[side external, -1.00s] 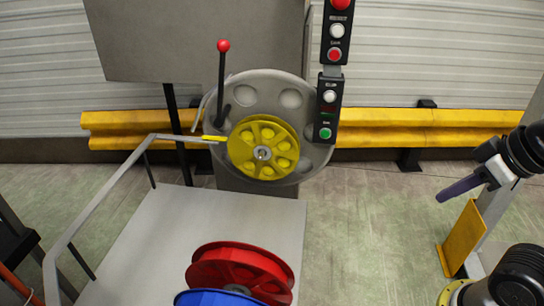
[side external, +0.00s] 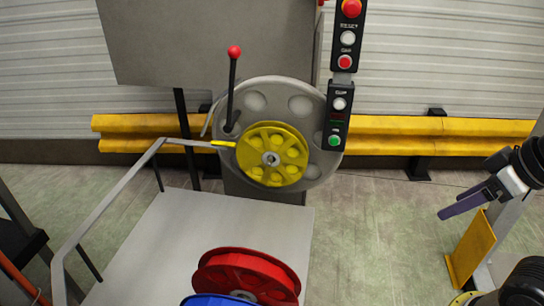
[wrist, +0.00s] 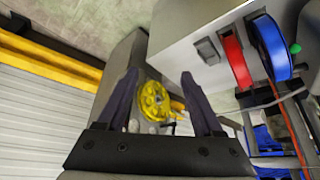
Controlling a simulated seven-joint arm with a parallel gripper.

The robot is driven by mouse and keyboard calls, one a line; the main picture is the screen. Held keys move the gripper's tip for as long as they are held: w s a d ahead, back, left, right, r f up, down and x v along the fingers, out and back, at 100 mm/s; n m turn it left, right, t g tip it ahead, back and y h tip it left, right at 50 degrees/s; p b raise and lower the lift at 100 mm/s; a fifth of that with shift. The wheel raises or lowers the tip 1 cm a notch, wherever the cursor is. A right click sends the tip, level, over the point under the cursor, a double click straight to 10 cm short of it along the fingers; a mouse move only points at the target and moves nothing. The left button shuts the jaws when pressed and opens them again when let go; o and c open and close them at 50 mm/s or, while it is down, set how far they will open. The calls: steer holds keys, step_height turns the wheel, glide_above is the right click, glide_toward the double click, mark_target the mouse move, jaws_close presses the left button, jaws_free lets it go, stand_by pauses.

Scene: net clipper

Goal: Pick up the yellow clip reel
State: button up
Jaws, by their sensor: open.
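The yellow clip reel (side external: 291,155) is mounted upright on the front of a round grey disc (side external: 318,115) on the machine, with a yellow strip reaching out to its left. In the side view my gripper (side external: 441,215) is far to the right of the reel, with its dark purple fingers pointing left toward the machine. It touches nothing. In the wrist view the open fingers (wrist: 158,77) stand wide apart, and the yellow reel (wrist: 150,92) shows small between them, well beyond the tips.
A red reel (side external: 245,272) and a blue reel (side external: 205,300) sit at the front of the grey table (side external: 215,225). A lever with a red knob (side external: 234,52) and a button panel (side external: 338,112) flank the disc. A bent rail (side external: 105,195) runs left. Space between gripper and reel looks clear.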

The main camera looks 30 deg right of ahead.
steer(key=o, duration=0.4)
steer(key=w+r+m, duration=0.6)
steer(key=w, duration=0.5)
steer(key=m+y, duration=0.3)
steer(key=m, duration=1.8)
glide_above(274, 125)
steer(key=s+d, duration=0.3)
steer(key=s, duration=0.2)
step_height(274, 125, down, 9)
steer(key=shift+a+x, duration=0.15)
steer(key=shift+x, duration=2.7)
steer(key=shift+a+x, duration=0.1)
steer(key=shift+x, duration=2.8)
